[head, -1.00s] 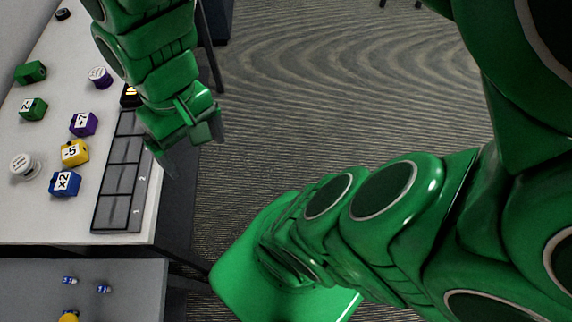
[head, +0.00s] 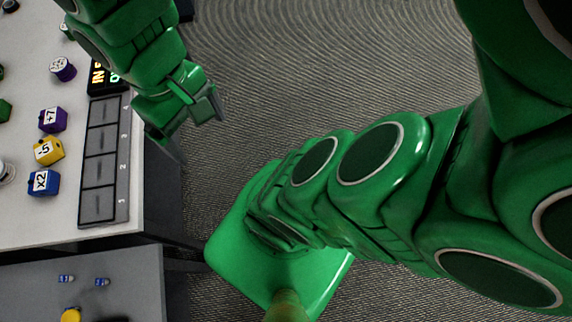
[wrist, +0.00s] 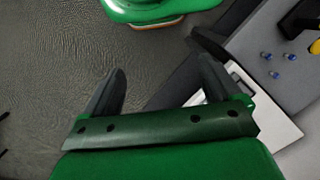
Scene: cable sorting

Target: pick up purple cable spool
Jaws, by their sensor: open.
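No cable spool is plainly recognisable. Two purple things sit on the white table: a round purple piece with a speckled white top (head: 63,68) and a purple cube marked +7 (head: 53,119). I cannot tell whether either is the spool. My gripper (head: 190,122) is beyond the table's right edge, over the floor and apart from both. In the wrist view my gripper (wrist: 163,67) has its two fingers spread with nothing between them. No purple thing shows in the wrist view.
The white table (head: 40,220) also holds a yellow cube (head: 48,150), a blue cube (head: 43,182) and a dark slotted panel (head: 98,207) along its edge. A lower grey table (head: 130,285) has small blue pieces (head: 66,279) and a yellow thing (head: 71,315). Open floor lies right.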

